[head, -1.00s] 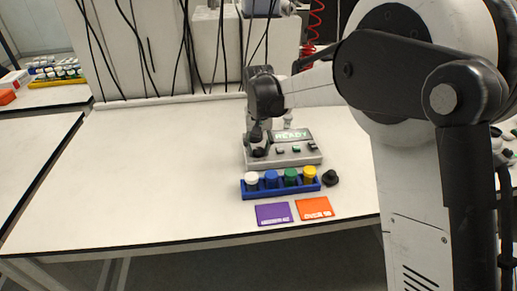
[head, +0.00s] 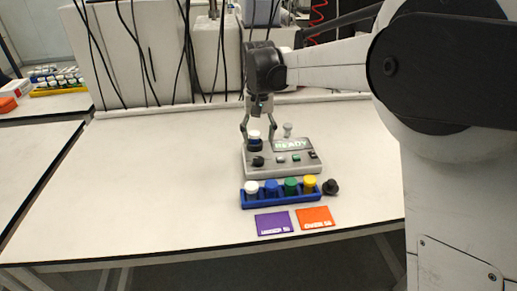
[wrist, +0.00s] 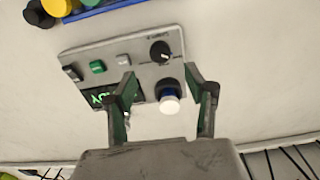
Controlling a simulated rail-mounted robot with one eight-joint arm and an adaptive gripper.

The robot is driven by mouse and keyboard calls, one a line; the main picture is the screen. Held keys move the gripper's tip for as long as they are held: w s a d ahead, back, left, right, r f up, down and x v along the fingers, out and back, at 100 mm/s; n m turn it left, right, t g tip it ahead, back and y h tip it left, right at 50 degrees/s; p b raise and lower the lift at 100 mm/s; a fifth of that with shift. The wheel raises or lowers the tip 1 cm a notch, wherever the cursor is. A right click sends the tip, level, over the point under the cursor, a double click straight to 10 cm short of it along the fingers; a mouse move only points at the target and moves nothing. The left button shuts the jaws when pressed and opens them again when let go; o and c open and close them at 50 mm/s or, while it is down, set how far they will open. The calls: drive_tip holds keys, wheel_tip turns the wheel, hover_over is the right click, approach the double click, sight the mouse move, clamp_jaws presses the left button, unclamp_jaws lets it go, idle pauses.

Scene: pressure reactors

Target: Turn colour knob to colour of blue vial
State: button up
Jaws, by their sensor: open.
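A grey device (head: 260,170) with a lit READY screen (head: 293,144) stands on the table. Its black knob (head: 257,161) is at the front left of the panel; in the wrist view the knob (wrist: 161,52) shows a white pointer mark. A white-capped vial (wrist: 170,102) with a blue body stands upright in the device beside the knob. My gripper (head: 257,140) is above the device, with its fingers apart on either side of this vial; in the wrist view gaps show between vial and fingers (wrist: 166,85). A blue-capped vial (head: 270,189) is in the rack.
A blue rack (head: 281,201) in front of the device holds white, blue, green and yellow caps. A black round object (head: 330,187) is right of it. Purple (head: 274,223) and orange (head: 315,218) cards lie near the front edge. The table's left is clear.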

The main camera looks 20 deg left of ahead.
drive_tip(key=shift+r, duration=1.6)
drive_tip(key=s+d+r+m+t, duration=0.1)
drive_tip(key=s+d+r, duration=0.25)
drive_tip(key=d, duration=0.45)
drive_tip(key=s+d+r+m+t+y, duration=0.15)
drive_tip(key=s+d, duration=0.25)
drive_tip(key=d, duration=0.4)
drive_tip(key=s+d+r+t+h, duration=0.1)
drive_tip(key=s+d+r, duration=0.2)
drive_tip(key=d, duration=0.6)
drive_tip(key=s+d+f+m+t, duration=0.1)
drive_tip(key=s+d+f+t, duration=0.1)
drive_tip(key=s+d, duration=0.5)
drive_tip(key=s+d+f+m+t, duration=0.1)
drive_tip(key=s+d+f, duration=0.4)
drive_tip(key=s, duration=0.5)
drive_tip(key=shift+d+f+t, duration=0.2)
drive_tip(key=shift+d+t, duration=0.15)
drive_tip(key=shift+d, duration=0.9)
